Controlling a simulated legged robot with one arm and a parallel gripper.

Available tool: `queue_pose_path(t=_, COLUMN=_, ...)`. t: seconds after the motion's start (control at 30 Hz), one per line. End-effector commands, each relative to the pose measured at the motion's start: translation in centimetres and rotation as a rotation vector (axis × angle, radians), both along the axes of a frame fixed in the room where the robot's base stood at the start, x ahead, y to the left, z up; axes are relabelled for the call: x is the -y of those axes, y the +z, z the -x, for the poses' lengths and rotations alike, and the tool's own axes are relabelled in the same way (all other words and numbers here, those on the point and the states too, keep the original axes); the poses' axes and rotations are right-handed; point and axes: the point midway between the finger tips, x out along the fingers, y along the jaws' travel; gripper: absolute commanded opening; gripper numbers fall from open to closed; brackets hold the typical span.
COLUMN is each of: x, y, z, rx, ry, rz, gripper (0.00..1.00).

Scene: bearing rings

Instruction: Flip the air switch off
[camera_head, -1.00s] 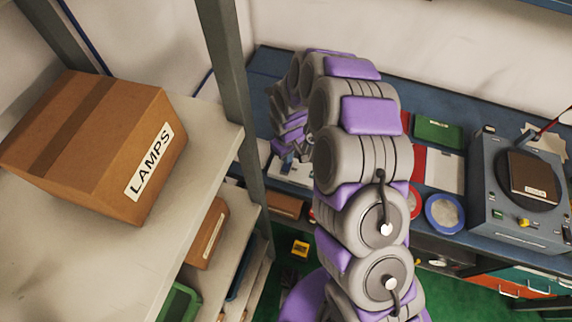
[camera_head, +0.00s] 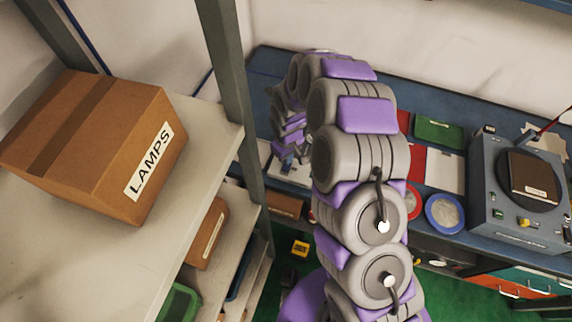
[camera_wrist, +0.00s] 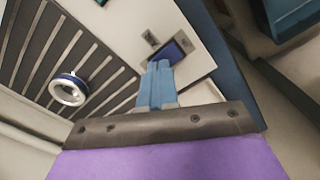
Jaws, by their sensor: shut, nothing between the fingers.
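My gripper (camera_wrist: 158,70) is shut and empty, its two blue fingers pressed together. In the wrist view its tips overlap the lower edge of a dark blue rectangle (camera_wrist: 178,47) on a white panel (camera_wrist: 192,66); I cannot tell whether they touch. A small grey fitting (camera_wrist: 150,38) sits on the panel just left of the rectangle. I cannot tell for sure which of these is the air switch, or its position. In the head view my gripper (camera_head: 290,153) is small and partly hidden by my arm, over a white device (camera_head: 291,170) on the blue bench.
A metal-and-blue ring (camera_wrist: 68,89) lies on a dark slatted surface left of my gripper. The blue bench (camera_head: 455,93) holds a grey machine (camera_head: 483,190) at right and a round blue-rimmed dish (camera_head: 444,213). A shelf with a LAMPS box (camera_head: 95,145) stands at left.

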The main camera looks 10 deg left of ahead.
Motion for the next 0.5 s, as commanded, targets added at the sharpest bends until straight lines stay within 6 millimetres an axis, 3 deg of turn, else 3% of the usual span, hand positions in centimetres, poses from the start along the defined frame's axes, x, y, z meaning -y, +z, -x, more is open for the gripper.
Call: queue_pose_path(t=0.5, x=0.02, y=-0.34, z=0.00, rx=0.000, ry=0.000, rz=0.000, gripper=0.00)
